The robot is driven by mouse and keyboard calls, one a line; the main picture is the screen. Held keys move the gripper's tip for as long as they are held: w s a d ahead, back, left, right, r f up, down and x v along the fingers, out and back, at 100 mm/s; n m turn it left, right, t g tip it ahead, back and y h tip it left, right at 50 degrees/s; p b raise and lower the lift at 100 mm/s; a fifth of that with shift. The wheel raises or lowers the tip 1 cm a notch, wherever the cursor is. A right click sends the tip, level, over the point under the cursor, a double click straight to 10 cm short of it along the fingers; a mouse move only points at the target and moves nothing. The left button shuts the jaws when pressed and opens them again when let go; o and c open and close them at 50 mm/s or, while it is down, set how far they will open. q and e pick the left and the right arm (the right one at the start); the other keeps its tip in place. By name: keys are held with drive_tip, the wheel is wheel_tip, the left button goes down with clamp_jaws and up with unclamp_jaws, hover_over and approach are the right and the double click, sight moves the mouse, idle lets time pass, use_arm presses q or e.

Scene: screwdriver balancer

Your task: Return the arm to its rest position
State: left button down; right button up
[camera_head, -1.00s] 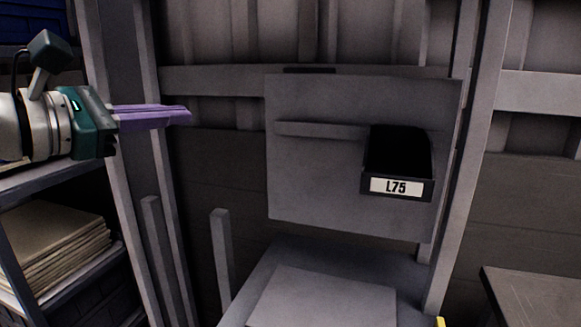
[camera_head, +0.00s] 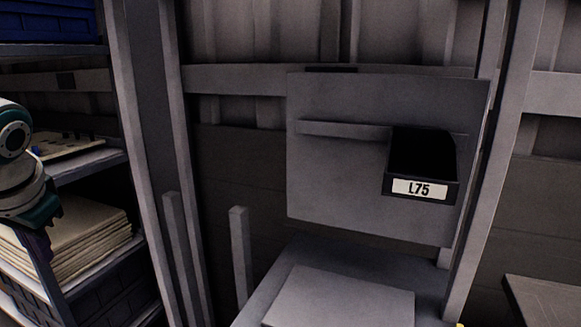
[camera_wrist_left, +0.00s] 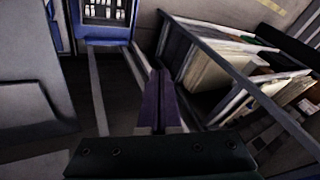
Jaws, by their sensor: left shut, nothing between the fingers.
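My left gripper (camera_head: 40,245) is at the left edge of the head view, partly cut off, with its purple fingers pointing down. It is in front of the shelf with the stacked boards. In the left wrist view the two purple fingers (camera_wrist_left: 160,88) lie together, shut with nothing between them. My right gripper is not in view.
A shelf rack with stacked boards (camera_head: 85,232) stands close by my left arm; it also shows in the left wrist view (camera_wrist_left: 215,65). A black bin labelled L75 (camera_head: 420,187) hangs on a grey panel (camera_head: 335,165). A grey post (camera_head: 240,258) stands between rack and panel.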

use_arm(q)
drive_tip(key=s+d+f+m+h, duration=0.2)
drive_tip(key=s+d+f, duration=0.5)
drive_tip(key=s+d, duration=0.3)
drive_tip(key=s+d+r+h, duration=0.1)
drive_tip(key=s+d, duration=0.3)
drive_tip(key=s, duration=0.4)
drive_tip(key=s+d+r+h, duration=0.1)
drive_tip(key=s+d+h, duration=0.1)
drive_tip(key=s+d, duration=0.35)
wheel_tip(320, 180, up, 38)
drive_tip(key=s+a+p, duration=0.1)
drive_tip(key=s+p, duration=0.1)
drive_tip(key=p, duration=3.6)
drive_tip(key=shift+a, duration=0.15)
drive_tip(key=shift+f, duration=0.1)
